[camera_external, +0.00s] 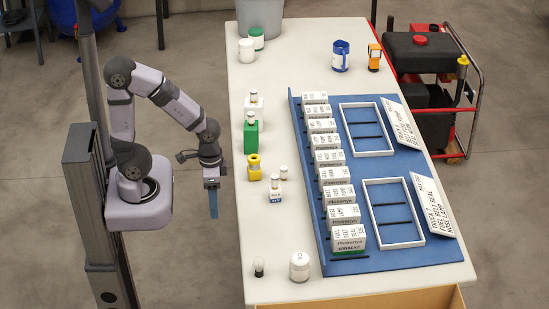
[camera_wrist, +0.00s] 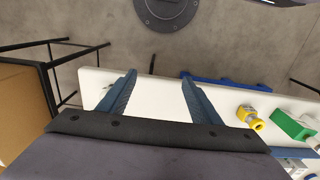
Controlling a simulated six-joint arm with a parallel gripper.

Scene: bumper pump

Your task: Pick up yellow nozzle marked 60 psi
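My gripper (camera_external: 212,204) hangs off the table's left side, pointing down, left of and apart from the yellow nozzle. In the wrist view my gripper (camera_wrist: 158,77) has its two blue fingers spread with nothing between them.
A green item (camera_external: 251,137), a white item (camera_external: 254,110), a white-and-blue item (camera_external: 275,192) and a small white bottle (camera_external: 283,173) stand close to the nozzle. A blue board (camera_external: 375,258) with a row of boxes (camera_external: 336,176) fills the right side.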

